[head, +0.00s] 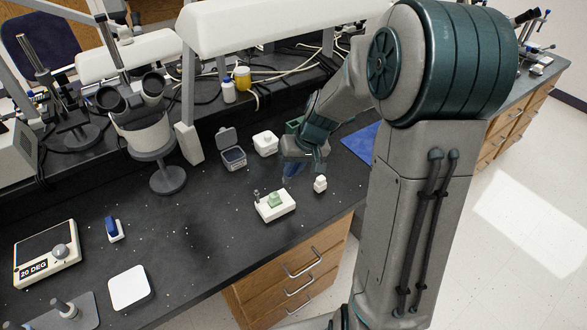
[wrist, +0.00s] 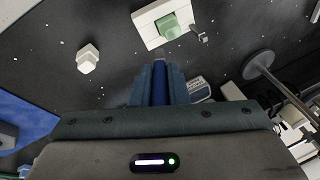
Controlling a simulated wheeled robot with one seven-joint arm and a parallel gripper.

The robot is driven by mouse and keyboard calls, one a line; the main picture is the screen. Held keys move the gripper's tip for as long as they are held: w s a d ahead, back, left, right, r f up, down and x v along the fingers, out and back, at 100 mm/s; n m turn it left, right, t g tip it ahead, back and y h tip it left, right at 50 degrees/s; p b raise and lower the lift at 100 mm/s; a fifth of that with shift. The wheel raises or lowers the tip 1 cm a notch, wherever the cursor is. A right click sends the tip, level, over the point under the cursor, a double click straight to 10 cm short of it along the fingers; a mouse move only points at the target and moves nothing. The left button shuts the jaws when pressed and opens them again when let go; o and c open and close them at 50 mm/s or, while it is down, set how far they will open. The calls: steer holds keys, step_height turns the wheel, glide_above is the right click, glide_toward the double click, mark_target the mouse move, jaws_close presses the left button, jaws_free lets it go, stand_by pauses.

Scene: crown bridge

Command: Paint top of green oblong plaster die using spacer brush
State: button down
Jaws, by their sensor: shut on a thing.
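The green oblong plaster die (head: 275,199) sits on a white block (head: 282,210) on the black bench. It also shows at the top of the wrist view (wrist: 169,26). My gripper (head: 290,172) is shut on the spacer brush, whose blue handle (wrist: 159,82) shows between the fingers. The brush points toward the die, just above and beyond it in the head view. Whether the tip touches anything cannot be told.
An open grey box (head: 233,157) and a white container (head: 265,143) stand behind. A microscope (head: 150,135) is at left. A blue mat (head: 361,143) lies at right. The bench left of the block is mostly clear.

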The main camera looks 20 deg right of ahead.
steer(key=shift+r+p, duration=0.55)
steer(key=shift+r, duration=0.65)
steer(key=shift+r, duration=0.1)
steer(key=shift+r+p, duration=1.05)
steer(key=shift+r, duration=0.4)
steer(key=shift+f, duration=0.15)
